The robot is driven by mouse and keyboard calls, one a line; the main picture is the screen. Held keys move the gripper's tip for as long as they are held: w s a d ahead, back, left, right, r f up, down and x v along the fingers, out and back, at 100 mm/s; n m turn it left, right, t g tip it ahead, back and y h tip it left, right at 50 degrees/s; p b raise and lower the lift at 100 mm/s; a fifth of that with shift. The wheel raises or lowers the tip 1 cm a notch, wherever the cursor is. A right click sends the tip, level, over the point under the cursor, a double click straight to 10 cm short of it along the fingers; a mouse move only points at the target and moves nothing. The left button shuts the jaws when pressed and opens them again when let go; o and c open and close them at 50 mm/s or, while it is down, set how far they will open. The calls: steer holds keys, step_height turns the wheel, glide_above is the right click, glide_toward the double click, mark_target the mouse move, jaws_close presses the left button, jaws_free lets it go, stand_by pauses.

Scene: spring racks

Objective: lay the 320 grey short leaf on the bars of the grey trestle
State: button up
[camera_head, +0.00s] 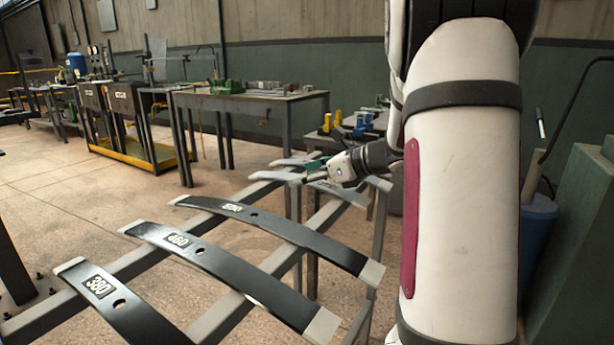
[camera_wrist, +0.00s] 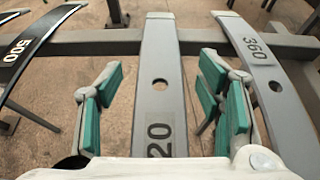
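In the wrist view a grey leaf (camera_wrist: 161,60) marked with digits ending in "20" runs straight away from my gripper (camera_wrist: 160,82). Its first digit is hidden by my gripper's body. The open fingers with teal pads stand on either side of the leaf, with a gap on both sides. The leaf crosses a grey bar (camera_wrist: 95,42). In the head view my gripper (camera_head: 318,168) is over the far end of a grey rack (camera_head: 150,258), where grey leaves (camera_head: 345,194) lie partly hidden by it. I cannot tell whether this rack is the grey trestle.
A grey leaf marked 360 (camera_wrist: 262,62) lies to the right, close to my right finger. A black leaf marked 500 (camera_wrist: 28,42) lies to the left. A workbench (camera_head: 250,102) stands behind.

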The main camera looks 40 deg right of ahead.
steer(key=shift+f, duration=0.1)
step_height(320, 180, up, 5)
glide_above(350, 195)
stand_by(0.3)
stand_by(0.5)
